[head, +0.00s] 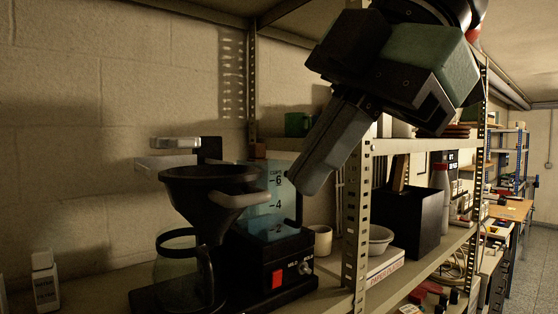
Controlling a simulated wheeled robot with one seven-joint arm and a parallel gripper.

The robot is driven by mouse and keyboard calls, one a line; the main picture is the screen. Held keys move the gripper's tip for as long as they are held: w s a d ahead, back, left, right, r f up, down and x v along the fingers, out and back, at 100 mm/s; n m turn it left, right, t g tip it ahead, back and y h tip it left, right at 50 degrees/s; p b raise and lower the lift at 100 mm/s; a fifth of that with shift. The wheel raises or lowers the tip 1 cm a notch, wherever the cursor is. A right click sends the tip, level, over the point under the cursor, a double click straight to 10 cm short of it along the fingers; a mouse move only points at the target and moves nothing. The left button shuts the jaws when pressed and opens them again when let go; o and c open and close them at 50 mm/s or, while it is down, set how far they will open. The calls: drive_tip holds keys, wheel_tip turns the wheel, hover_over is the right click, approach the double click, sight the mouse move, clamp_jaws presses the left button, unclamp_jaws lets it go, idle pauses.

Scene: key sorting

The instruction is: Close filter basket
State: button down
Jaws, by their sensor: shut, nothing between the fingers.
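A black coffee maker (268,262) stands on the shelf, with a blue water tank (268,205) and a red switch on its front. Its black funnel-shaped filter basket (208,192) sits at the left of the tank, with a handle (240,199) pointing right. The basket looks swung out from beneath the grey brew head (175,144), though its exact angle is hard to tell. A glass carafe (175,262) stands below, partly hidden by the basket. My gripper (308,192) is shut and empty, pointing down and left, just right of the tank in the picture.
A metal shelf post (356,230) stands right of my gripper. A green mug (297,124) sits on the upper shelf. A cup (319,240), a bowl (379,241) and a black box (408,222) stand to the right. A white bottle (45,280) is at the far left.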

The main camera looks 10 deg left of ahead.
drive_tip(key=shift+w+a+f+p, duration=0.35)
drive_tip(key=shift+w+a+p, duration=0.1)
drive_tip(key=shift+a, duration=0.2)
drive_tip(key=shift+w+a+f+p, duration=0.4)
drive_tip(key=shift+a+p, duration=0.05)
drive_tip(key=shift+a, duration=0.2)
drive_tip(key=shift+w+a+f+p, duration=0.35)
drive_tip(key=shift+w+a+p, duration=0.1)
drive_tip(key=shift+a, duration=0.2)
